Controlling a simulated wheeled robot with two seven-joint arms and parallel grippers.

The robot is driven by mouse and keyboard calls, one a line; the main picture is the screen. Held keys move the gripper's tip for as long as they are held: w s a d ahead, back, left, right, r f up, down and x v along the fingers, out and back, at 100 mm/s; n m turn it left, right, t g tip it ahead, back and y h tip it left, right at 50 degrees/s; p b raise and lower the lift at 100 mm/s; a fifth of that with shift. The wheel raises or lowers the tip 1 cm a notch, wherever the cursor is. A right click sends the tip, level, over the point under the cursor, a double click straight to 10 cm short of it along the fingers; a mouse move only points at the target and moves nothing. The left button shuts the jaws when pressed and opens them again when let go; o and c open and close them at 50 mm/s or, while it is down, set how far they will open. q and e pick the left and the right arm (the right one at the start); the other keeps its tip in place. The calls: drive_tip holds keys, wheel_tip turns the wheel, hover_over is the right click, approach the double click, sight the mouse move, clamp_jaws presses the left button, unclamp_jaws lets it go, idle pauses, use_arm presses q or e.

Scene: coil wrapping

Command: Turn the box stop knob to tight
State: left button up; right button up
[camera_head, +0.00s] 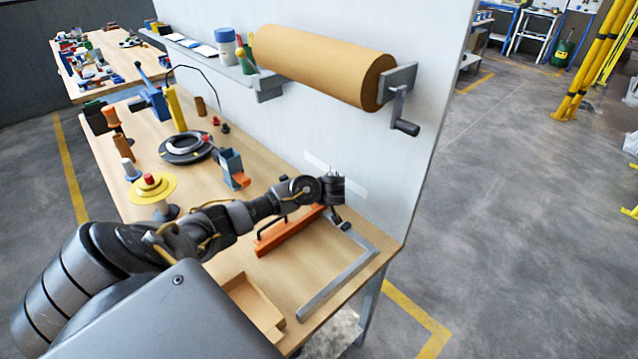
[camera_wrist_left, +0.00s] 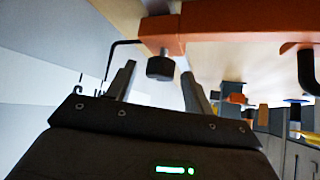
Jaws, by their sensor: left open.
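The box stop is an orange bar (camera_head: 288,232) with a black handle, lying on the wooden bench in the head view. The wrist view shows its orange body (camera_wrist_left: 240,24) close up. A dark ribbed knob (camera_wrist_left: 160,68) sticks out from its end. My left gripper (camera_wrist_left: 157,78) is open, with one fingertip on each side of the knob in that picture; I cannot tell whether they touch it. My right gripper is not in view.
A grey metal angle frame (camera_head: 345,280) lies right of the bar, and a cardboard box (camera_head: 252,307) lies in front. A wall panel (camera_head: 400,165) stands close behind my gripper, with a brown paper roll (camera_head: 315,65) and crank above. A black coil (camera_head: 186,148) lies further left.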

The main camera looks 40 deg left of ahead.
use_arm(q)
drive_tip(key=c, duration=1)
drive_tip(key=shift+m, duration=0.3)
